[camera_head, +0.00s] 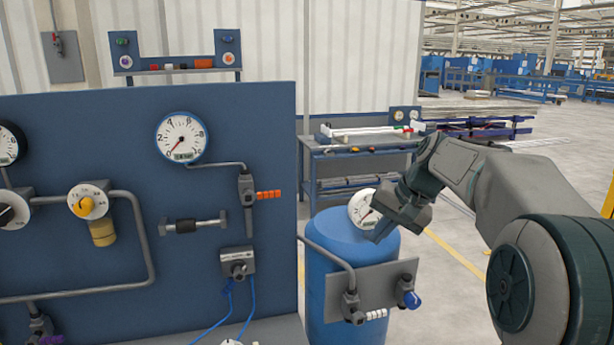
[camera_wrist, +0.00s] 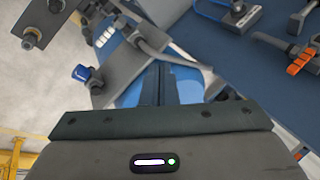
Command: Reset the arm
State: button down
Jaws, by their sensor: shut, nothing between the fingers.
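My gripper (camera_head: 378,232) is held in the air at the end of my arm, in front of the upper part of a blue tank in the head view. Its fingers hold nothing and are shut. In the wrist view the dark fingers (camera_wrist: 160,85) point down toward the tank and its grey plate. I cannot tell whether the gripper touches the tank; it partly covers the tank's white gauge in the head view.
A blue tank (camera_head: 345,243) with a white gauge (camera_head: 361,206) stands beside the blue panel (camera_head: 100,150), which carries gauges, pipes and valves. A workbench (camera_head: 345,152) stands behind. Open floor (camera_head: 465,260) lies right of the tank.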

jog(key=s+f+n+h, duration=0.1)
jog(key=s+f, duration=0.3)
jog(key=s, duration=0.5)
jog(key=s+f+n+h, duration=0.1)
jog(key=s+f, duration=0.3)
jog(key=s, duration=0.4)
jog(key=s+f+n+h, duration=0.1)
jog(key=s+f+h, duration=0.1)
jog(key=s, duration=0.7)
jog(key=shift+s+f+n+h, duration=0.3)
jog(key=shift+s+f, duration=0.05)
jog(key=shift+f, duration=0.55)
jog(key=shift+d, duration=0.1)
dwell(0.4)
